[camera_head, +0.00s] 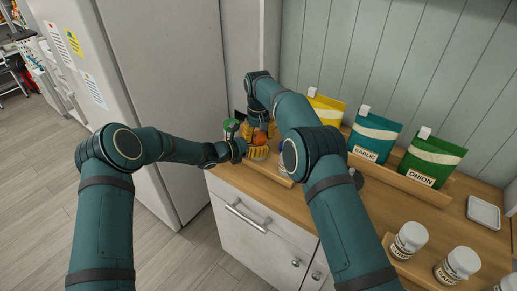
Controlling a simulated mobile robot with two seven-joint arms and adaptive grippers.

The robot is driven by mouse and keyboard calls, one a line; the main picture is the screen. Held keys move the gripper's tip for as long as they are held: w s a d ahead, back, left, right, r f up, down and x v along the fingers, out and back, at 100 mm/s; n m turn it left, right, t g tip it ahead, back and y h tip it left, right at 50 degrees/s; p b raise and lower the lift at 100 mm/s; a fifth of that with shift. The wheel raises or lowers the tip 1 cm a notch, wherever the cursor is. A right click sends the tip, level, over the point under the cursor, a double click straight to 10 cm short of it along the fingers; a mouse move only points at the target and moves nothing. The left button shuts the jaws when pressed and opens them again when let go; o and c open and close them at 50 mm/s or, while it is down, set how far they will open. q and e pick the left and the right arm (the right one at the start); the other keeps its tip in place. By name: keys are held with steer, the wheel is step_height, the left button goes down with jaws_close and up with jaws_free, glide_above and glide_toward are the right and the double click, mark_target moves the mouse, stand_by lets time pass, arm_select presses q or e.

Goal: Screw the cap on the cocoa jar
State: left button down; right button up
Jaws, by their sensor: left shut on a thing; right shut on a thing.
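My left gripper (241,148) reaches in from the left over the counter's left end. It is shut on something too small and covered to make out. My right gripper (262,124) points down close beside it, below its bent wrist. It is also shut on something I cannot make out. A green-topped container (231,126) shows just behind the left gripper. I cannot tell whether it is the cocoa jar. No separate cap can be told apart here; the arms and grippers hide much of this spot.
A wooden counter (355,205) runs to the right. Yellow, garlic (373,138) and onion (432,158) pouches stand behind. White jars (409,240) stand front right. A fridge (165,75) borders the left.

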steer(key=shift+d+f+m, duration=0.1)
steer(key=shift+f+m, duration=0.05)
steer(key=shift+m, duration=0.65)
steer(key=o, duration=1.3)
steer(key=shift+c, duration=0.2)
steer(key=shift+a, duration=0.25)
